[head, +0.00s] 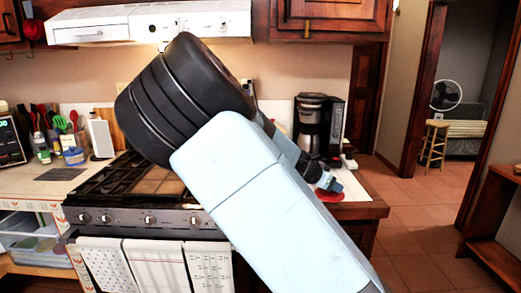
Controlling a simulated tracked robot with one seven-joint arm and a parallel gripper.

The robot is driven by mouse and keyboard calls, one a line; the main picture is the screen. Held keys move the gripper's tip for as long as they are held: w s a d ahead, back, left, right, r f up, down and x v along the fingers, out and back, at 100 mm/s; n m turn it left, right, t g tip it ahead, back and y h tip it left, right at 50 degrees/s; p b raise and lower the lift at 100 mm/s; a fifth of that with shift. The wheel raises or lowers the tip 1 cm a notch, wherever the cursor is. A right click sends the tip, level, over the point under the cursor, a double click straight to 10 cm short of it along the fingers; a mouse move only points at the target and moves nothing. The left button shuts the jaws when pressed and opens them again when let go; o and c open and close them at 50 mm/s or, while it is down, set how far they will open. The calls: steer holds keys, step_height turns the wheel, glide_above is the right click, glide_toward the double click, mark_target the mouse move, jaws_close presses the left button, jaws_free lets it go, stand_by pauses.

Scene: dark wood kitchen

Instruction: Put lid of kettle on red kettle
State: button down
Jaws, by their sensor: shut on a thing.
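My gripper (330,183) is small in the head view, low over the counter right of the stove, partly hidden behind my own arm. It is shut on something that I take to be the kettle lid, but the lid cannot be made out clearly. A red rounded piece (331,196) shows just below the fingertips at the counter. I cannot tell whether it is the red kettle or its lid, or whether it touches the fingers. No whole kettle is visible; my arm covers much of the stove and counter.
A coffee maker (312,125) stands on the counter just behind my gripper. The gas stove (105,190) is left, with towels (160,265) hanging in front. Utensils and jars (60,140) crowd the left counter. The range hood (150,22) is above. Open floor (415,215) lies right.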

steer(key=w+f+n+t+y, duration=0.1)
steer(key=w+f+n+y, duration=0.1)
steer(key=w+f+n+t+y, duration=0.2)
steer(key=w+f+n, duration=0.1)
steer(key=w+f+n+t+y, duration=0.1)
steer(key=w+f+n, duration=0.1)
steer(key=w+f, duration=0.1)
steer(key=shift+d+f+n+t+y, duration=0.1)
steer(key=shift+f+n+t+y, duration=0.1)
steer(key=shift+n+t+y, duration=0.15)
steer(key=shift+f+n+y, duration=0.15)
steer(key=shift+n+y, duration=0.1)
